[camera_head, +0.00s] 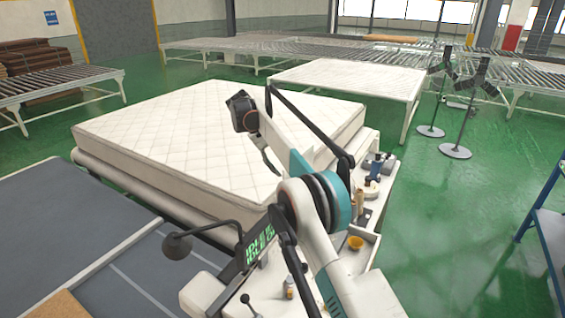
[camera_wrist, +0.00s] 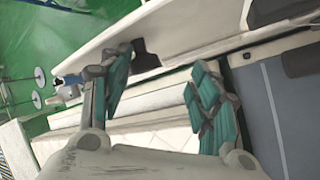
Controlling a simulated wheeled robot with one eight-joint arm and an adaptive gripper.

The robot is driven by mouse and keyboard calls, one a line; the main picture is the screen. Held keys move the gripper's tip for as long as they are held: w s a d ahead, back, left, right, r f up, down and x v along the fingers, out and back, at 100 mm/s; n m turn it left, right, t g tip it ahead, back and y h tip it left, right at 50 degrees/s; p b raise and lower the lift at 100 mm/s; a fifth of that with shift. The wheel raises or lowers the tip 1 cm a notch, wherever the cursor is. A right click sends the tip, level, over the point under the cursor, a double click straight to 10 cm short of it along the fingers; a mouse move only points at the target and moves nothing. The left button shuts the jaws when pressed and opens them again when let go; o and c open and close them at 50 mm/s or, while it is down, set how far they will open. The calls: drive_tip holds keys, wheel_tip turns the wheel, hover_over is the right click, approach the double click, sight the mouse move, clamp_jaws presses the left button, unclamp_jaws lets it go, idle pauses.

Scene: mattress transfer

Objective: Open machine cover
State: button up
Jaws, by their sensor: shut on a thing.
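My gripper (camera_wrist: 160,90) shows in the wrist view, its two teal-padded fingers spread on either side of a thick part. The machine cover seems to be the long white panel (camera_wrist: 180,30) running across the top of that view. A black piece (camera_wrist: 146,55) sits on the panel's lower edge, close to the left finger. The exact contact is hard to make out. In the head view my white arm with a teal joint rises from the bottom centre and covers part of the machine. I cannot make out the fingertips there. A small screen with green text (camera_head: 258,245) stands left of the arm.
A white quilted mattress (camera_head: 190,130) lies beside the machine. A round black lamp (camera_head: 178,245) sticks out at the left. Roller tables (camera_head: 60,85) stand behind. Green floor is open at the right.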

drive_tip(key=shift+w+d+f, duration=0.2)
drive_tip(key=shift+f, duration=0.1)
drive_tip(key=shift+w+d+f, duration=0.1)
drive_tip(key=shift+w, duration=0.1)
idle(0.3)
drive_tip(key=shift+s, duration=0.1)
